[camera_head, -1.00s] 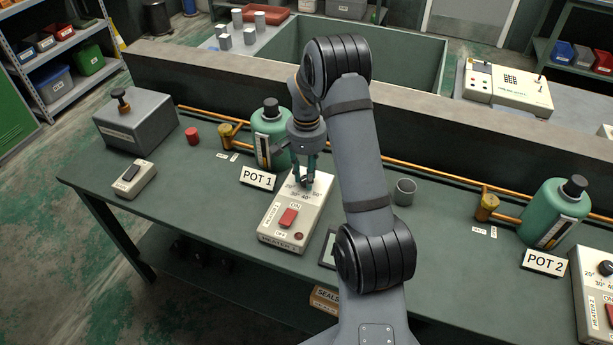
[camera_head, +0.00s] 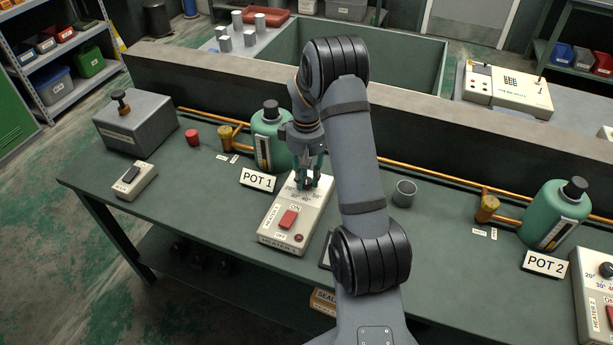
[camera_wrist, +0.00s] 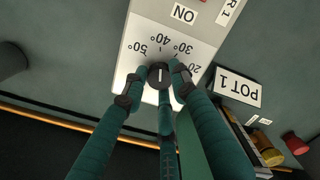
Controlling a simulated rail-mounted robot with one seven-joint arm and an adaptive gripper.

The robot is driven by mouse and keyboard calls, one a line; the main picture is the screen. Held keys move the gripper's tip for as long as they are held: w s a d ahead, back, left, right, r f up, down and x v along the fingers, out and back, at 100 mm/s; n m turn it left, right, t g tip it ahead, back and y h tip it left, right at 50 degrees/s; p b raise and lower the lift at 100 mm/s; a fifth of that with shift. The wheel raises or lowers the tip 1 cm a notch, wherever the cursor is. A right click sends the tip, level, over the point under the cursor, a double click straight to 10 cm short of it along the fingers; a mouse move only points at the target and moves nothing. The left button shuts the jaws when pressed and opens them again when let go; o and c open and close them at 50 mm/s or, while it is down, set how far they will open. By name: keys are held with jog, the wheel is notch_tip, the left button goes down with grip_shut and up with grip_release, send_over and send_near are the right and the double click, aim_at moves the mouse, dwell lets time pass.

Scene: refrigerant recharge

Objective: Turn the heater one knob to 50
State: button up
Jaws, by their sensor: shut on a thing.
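Heater 1 (camera_head: 292,222) is a pale box on the bench with a red switch (camera_head: 288,219) and a dial at its far end. In the wrist view its black knob (camera_wrist: 159,74) shows with a white pointer line, seen upside down. The line runs straight up and down in that view, about toward the 40 mark (camera_wrist: 163,40); the 50 mark (camera_wrist: 138,49) is to its left. My gripper (camera_wrist: 157,82) is shut on the knob, with a fingertip on either side. In the head view my gripper (camera_head: 308,176) stands over the dial and hides most of the knob.
The green POT 1 tank (camera_head: 270,137) stands just behind my gripper, with its POT 1 sign (camera_head: 258,180) left of the heater. A grey cup (camera_head: 404,192) stands to the right of my arm. An orange pipe (camera_head: 420,170) runs along the back.

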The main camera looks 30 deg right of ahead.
aim_at(306, 180)
jog(key=n, duration=0.4)
jog(key=shift+r+n+p, duration=0.1)
jog(key=shift+n+p, duration=0.2)
jog(key=shift+n, duration=1.7)
jog(key=shift+p, duration=0.3)
jog(key=o, duration=1.2)
jog(key=shift+c, duration=0.2)
notch_tip(306, 180, up, 12)
